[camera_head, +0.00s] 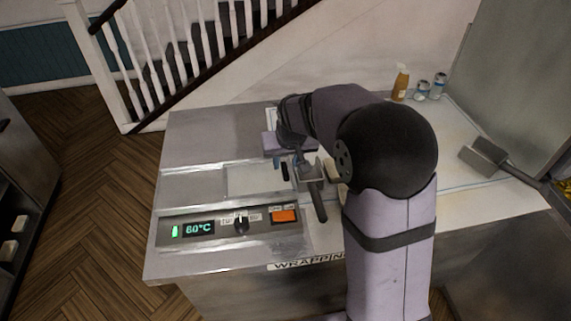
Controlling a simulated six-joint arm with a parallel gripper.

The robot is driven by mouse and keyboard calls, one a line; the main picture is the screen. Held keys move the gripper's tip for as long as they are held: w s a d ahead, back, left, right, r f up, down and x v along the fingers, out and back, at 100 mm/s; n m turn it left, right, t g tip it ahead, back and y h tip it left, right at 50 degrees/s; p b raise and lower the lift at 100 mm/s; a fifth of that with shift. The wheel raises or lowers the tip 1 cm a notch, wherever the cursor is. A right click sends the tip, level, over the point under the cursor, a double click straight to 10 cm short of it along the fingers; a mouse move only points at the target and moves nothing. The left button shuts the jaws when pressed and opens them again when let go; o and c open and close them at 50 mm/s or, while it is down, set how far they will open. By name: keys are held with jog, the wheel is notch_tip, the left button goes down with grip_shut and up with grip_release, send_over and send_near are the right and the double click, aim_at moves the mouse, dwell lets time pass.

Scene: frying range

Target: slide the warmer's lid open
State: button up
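The warmer (178,186) is the metal unit set in the left part of the counter. Its front panel (196,216) has a green 60°C display, a dark knob and an orange switch. A flat, pale lid panel (252,181) lies over the middle of its top. My gripper (284,165) points down over the right side of the lid, beside a small dark upright piece that may be the lid's handle. The fingertips are small and partly hidden by the wrist. I cannot tell whether they touch the lid or hold anything.
A metal piece with a dark handle (319,205) is just right of my gripper. A bottle (400,83) and two cans (422,90) stand at the back right. A dark-handled tool (488,157) lies at the right. The counter's back left (205,135) is clear.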

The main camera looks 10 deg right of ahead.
aim_at(285, 169)
jog(key=shift+p+x, duration=0.65)
jog(key=shift+x, duration=1.55)
grip_shut()
